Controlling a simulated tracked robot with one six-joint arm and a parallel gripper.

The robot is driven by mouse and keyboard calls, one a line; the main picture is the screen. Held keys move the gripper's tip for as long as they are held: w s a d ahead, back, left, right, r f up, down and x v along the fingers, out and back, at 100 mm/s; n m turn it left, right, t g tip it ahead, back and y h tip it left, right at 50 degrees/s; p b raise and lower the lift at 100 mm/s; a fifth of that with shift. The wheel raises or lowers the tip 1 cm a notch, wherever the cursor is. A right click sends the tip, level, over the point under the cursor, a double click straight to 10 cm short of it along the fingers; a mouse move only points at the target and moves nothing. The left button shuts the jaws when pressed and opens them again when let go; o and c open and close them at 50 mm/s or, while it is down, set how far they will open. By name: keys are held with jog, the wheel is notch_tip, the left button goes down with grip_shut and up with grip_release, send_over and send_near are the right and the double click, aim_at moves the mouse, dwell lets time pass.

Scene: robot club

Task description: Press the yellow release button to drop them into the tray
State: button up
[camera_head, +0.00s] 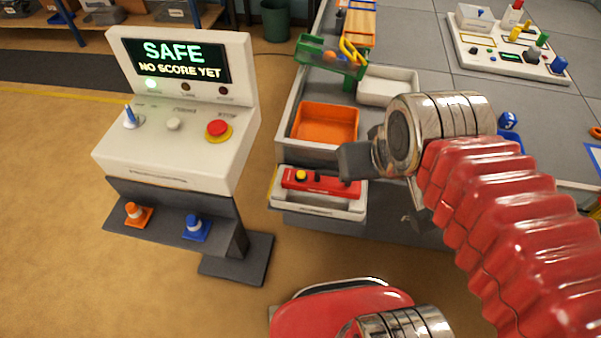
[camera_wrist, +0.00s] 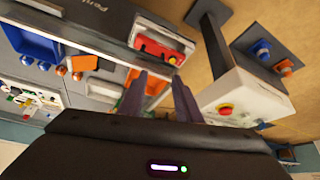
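The yellow button (camera_head: 300,175) sits on a red panel (camera_head: 325,183) in a pale housing at the table's front edge. The button also shows in the wrist view (camera_wrist: 173,60). An orange tray (camera_head: 325,123) lies just behind the panel, and its floor looks empty. A green holder (camera_head: 312,52) with an orange ball (camera_head: 329,56) stands behind the tray. My gripper (camera_head: 349,162) is over the right part of the panel, right of the button and apart from it. In the wrist view its two fingers (camera_wrist: 158,92) are spread with nothing between them.
A white console (camera_head: 165,150) with a red button (camera_head: 217,129) stands at the left; its screen reads SAFE, NO SCORE YET. A white tray (camera_head: 388,86) lies right of the orange one. A control board (camera_head: 505,50) is at the back right. Open floor separates console and table.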

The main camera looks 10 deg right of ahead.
grip_shut()
dwell(0.9)
